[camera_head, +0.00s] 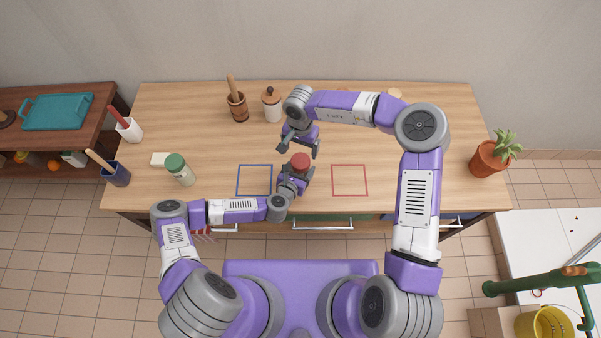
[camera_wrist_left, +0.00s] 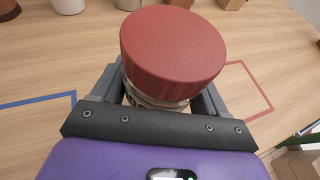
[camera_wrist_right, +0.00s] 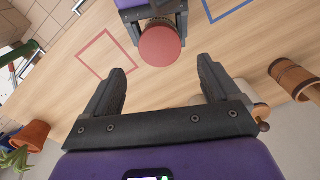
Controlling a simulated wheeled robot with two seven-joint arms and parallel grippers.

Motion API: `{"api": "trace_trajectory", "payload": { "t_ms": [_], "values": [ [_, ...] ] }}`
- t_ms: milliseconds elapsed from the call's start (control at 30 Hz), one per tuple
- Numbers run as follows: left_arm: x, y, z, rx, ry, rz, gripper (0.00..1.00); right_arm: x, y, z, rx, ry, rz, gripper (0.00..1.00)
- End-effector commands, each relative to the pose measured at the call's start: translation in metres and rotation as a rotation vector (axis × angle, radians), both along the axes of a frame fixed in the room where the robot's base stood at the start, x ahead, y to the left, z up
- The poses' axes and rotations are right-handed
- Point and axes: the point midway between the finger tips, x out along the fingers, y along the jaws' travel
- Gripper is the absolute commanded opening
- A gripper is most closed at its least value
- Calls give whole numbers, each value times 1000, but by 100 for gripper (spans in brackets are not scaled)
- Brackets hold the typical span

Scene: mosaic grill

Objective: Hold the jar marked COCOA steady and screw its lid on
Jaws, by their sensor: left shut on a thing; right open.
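A jar with a red lid (camera_head: 301,161) stands between the blue and red squares; I see no label on it. My left gripper (camera_head: 293,181) is shut around the jar just below the lid. In the left wrist view the red lid (camera_wrist_left: 173,45) sits on top, with a narrow band of clear ribbed glass (camera_wrist_left: 155,103) under it. I cannot tell how tight it is. My right gripper (camera_head: 298,147) is open and empty, a little behind the jar. In the right wrist view the lid (camera_wrist_right: 160,46) lies beyond the open fingers, apart from them.
A green-lidded jar (camera_head: 181,170) stands at the left of the table. A wooden mortar (camera_head: 237,107) and a white canister (camera_head: 272,109) stand at the back, near my right gripper. The blue square (camera_head: 238,180) and red square (camera_head: 349,195) are empty. A potted plant (camera_head: 488,160) is at the right.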

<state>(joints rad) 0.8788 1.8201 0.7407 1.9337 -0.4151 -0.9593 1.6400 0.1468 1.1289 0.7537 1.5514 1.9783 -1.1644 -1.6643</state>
Motion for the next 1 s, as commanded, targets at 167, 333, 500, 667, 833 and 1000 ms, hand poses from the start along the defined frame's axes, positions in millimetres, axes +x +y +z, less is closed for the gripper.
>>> {"api": "trace_trajectory", "payload": {
  "t_ms": [167, 333, 500, 667, 833, 1000],
  "values": [
    [0, 0, 0, 0, -1, 0, 0, 0, 0, 0, 0, 0, -2, 89],
    [0, 0, 0, 0, -1, 0, 0, 0, 0, -6, 0, 1, -3, 89],
    [0, 0, 0, 0, -1, 0, 0, -1, 0, -30, -1, 4, -3, 89],
    [0, 0, 0, 0, -1, 0, 0, -1, 0, -55, -1, 4, -4, 89],
    [0, 0, 0, 0, -1, 0, 0, 0, 0, -74, -1, 2, -6, 89],
    [0, 0, 0, 0, -1, 0, 0, 0, -1, -80, -1, -1, -6, 89]
  ]
}}
